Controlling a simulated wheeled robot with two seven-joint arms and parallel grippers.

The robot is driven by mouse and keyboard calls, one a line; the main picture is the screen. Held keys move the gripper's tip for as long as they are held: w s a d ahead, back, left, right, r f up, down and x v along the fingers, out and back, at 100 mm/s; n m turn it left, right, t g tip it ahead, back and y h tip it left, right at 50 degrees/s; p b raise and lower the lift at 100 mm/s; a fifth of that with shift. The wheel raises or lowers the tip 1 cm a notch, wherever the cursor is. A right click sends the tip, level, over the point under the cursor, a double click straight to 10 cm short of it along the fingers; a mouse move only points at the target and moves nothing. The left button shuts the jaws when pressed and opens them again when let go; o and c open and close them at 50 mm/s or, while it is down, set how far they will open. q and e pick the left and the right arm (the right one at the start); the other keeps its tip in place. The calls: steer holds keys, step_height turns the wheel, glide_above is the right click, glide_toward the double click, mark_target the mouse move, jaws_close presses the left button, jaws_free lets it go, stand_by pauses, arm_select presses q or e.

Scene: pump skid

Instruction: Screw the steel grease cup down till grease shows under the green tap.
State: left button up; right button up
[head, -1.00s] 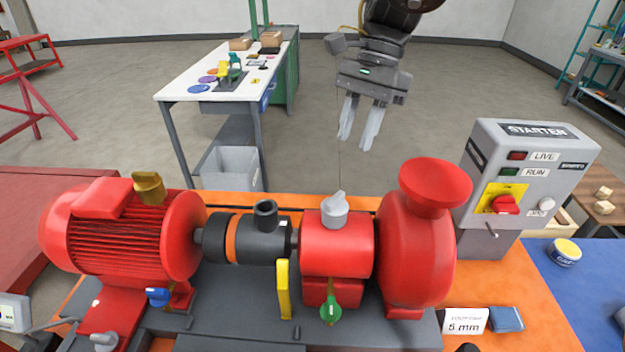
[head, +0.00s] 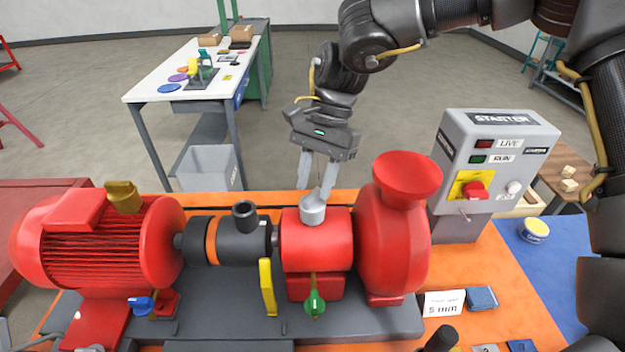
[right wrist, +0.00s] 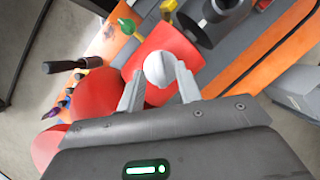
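The steel grease cup (head: 312,211) sits on top of the red bearing housing (head: 318,240), in the middle of the pump skid. The green tap (head: 315,303) is on the housing's front, below the cup; I see no grease under it. My right gripper (head: 315,188) points down over the cup with its fingers apart. In the right wrist view the cup (right wrist: 158,70) shows between the two fingertips (right wrist: 158,84); I cannot tell whether they touch it. My left gripper is not in view.
The red pump casing (head: 395,240) stands close right of the cup. The black coupling (head: 240,240) and red motor (head: 100,240) are left. A yellow lever (head: 267,287) and blue tap (head: 140,304) are in front. The grey starter box (head: 490,160) and a yellow-lidded tub (head: 535,229) are right.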

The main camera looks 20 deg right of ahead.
steer(key=shift+s+a+f, duration=0.2)
steer(key=shift+f, duration=0.3)
jaws_close()
steer(key=m+t+y+b, duration=0.1)
steer(key=m+b, duration=0.2)
steer(key=m, duration=0.1)
steer(key=shift+f, duration=0.15)
steer(key=shift+s+d+m+t+b, duration=0.1)
steer(key=shift+m+t+b, duration=0.5)
steer(key=shift+m+b, duration=0.5)
steer(key=shift+m+t+b, duration=0.5)
steer(key=shift+m+b, duration=0.15)
steer(key=shift+m, duration=0.55)
steer(key=shift+r, duration=0.2)
steer(key=shift+m, duration=0.3)
